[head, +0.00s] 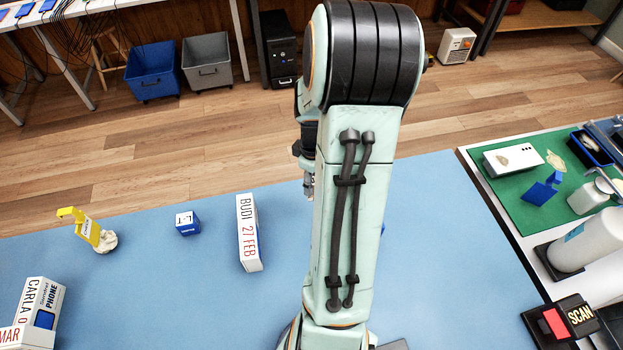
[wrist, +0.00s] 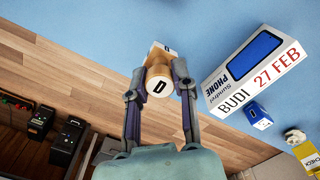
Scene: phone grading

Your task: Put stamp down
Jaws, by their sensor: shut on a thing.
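A wooden stamp (wrist: 157,92) with a dark D on its white round end is between the fingers of my gripper (wrist: 160,76) in the wrist view. The fingers are shut on it. A second D shows on its far block (wrist: 161,47), against the blue tabletop (wrist: 120,22). I cannot tell whether the stamp touches the table. In the head view my arm hides the stamp and most of my gripper. A white phone box marked BUDI 27 FEB (head: 248,230) lies left of my arm; it also shows right of my gripper in the wrist view (wrist: 250,75).
A small blue-and-white block (head: 187,223) and a yellow piece by a white lump (head: 88,229) stand left of the BUDI box. A CARLA box (head: 38,305) is at the lower left. A red-and-black SCAN device (head: 560,322) is at right. Blue table between is clear.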

